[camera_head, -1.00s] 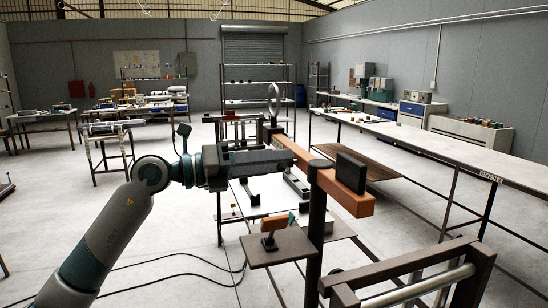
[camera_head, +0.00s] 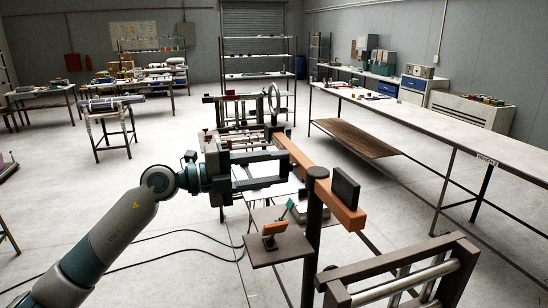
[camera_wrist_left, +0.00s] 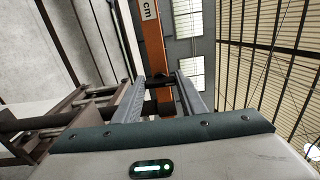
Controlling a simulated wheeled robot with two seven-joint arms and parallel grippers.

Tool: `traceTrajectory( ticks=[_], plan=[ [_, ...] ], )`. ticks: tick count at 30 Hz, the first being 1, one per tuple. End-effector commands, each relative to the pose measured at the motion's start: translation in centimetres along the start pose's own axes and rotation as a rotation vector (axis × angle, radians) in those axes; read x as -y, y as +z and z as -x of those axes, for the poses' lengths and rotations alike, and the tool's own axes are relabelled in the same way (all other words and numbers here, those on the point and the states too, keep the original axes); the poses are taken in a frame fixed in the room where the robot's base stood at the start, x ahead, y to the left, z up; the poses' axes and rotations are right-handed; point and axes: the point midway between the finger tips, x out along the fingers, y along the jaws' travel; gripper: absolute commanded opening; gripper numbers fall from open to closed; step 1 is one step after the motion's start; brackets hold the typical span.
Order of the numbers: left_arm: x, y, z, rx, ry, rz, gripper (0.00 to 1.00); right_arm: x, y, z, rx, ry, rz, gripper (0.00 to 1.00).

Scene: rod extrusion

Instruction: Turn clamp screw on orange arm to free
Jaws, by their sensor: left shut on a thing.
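The orange arm (camera_head: 300,157) is a square bar running from the back toward the front right, past a dark upright post (camera_head: 314,240). A black block (camera_head: 345,188) sits on its near end. My left gripper (camera_head: 284,169) is beside the bar's left side, its two long fingers one above the other. In the left wrist view the orange arm (camera_wrist_left: 153,40) carries "cm" lettering, and a dark piece (camera_wrist_left: 160,81), apparently the clamp screw, is between the fingertips. The gripper is shut on it. The screw is hidden in the head view. My right gripper is not in view.
A small brown plate (camera_head: 262,253) with an orange-topped piece (camera_head: 274,229) is fixed by the post. A dark frame with a metal roller (camera_head: 400,285) stands at the front right. A long bench (camera_head: 430,125) runs along the right. Open floor lies to the left.

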Motion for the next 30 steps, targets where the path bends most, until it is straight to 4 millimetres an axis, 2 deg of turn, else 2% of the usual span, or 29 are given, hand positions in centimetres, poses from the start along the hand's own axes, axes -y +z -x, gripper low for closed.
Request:
traceTrajectory(
  ticks=[4,17,18,20,30],
  plan=[
    [0.22,0.16,0.09,0.004,-0.003,0.033,0.15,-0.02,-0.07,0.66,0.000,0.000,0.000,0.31],
    [0.10,0.15,0.08,0.004,-0.003,0.045,0.15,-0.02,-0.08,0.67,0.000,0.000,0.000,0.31],
    [0.10,0.15,0.08,0.004,-0.003,0.044,0.45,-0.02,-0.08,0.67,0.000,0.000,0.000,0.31],
    [0.08,0.13,0.07,0.003,-0.003,0.044,0.56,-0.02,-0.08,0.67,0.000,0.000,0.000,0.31],
    [-0.04,0.06,0.12,0.001,-0.001,0.043,0.56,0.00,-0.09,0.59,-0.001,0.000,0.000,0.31]
  ],
)
